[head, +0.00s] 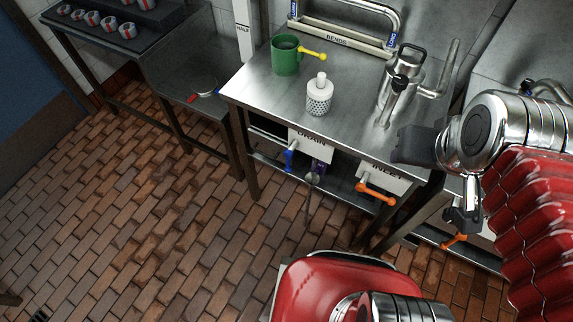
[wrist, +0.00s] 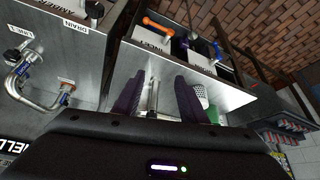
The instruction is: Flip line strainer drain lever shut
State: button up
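I cannot tell which lever belongs to the line strainer. A steel vessel (head: 385,104) with a side spout and a black-tipped lever stands on the bench. My gripper (head: 412,146) is at the bench's right front edge, partly hidden. In the wrist view my gripper (wrist: 158,82) has its dark fingers apart, with shiny metal between or behind them.
An INLET box (head: 386,177) with an orange lever (head: 376,194) is under the bench. A green mug (head: 286,55) and a perforated white container (head: 319,95) stand on top. A bent pipe on a BENDS rack (head: 340,38) is behind. The brick floor (head: 150,220) is clear.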

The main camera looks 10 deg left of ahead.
aim_at(288, 164)
jog(key=u, duration=2.15)
jog(key=i, duration=0.6)
jog(key=u, duration=1.05)
